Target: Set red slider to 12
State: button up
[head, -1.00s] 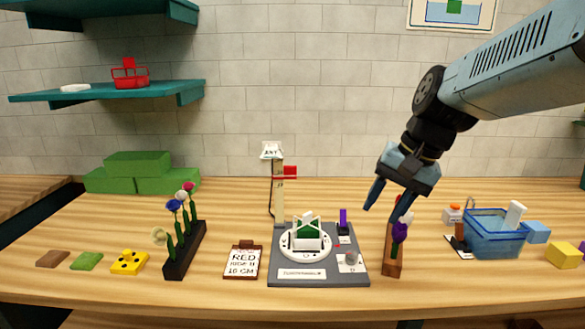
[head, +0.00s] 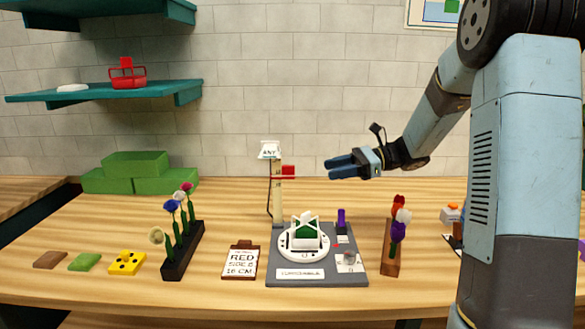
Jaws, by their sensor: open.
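The red slider (head: 287,171) sits on the upright ruler post (head: 278,204) at the back left of the grey station base (head: 318,281). It is near the upper part of the post; the scale marks are too small to read. My gripper (head: 328,168) is to the right of the slider, at about its height, apart from it. The fingers point left, open and empty. A clipboard card (head: 241,262) left of the station reads "RED" with a "16 CM" line; its middle line is hard to read.
A white lamp-like head (head: 269,150) tops the post. A white round turntable (head: 304,243) with a green block stands on the base. A flower rack (head: 182,253) is left, another flower holder (head: 391,250) right. My arm hides much of the right side.

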aim_at(292, 166)
jog(key=w+d+f+m+t+y, duration=0.1)
jog(key=w+d+f+m+y, duration=0.1)
jog(key=w, duration=0.3)
jog(key=a, duration=1.4)
jog(key=shift+w+r, duration=0.1)
jog(key=shift+r, duration=0.1)
jog(key=shift+c, duration=0.3)
grip_shut()
jog(key=shift+d, duration=0.1)
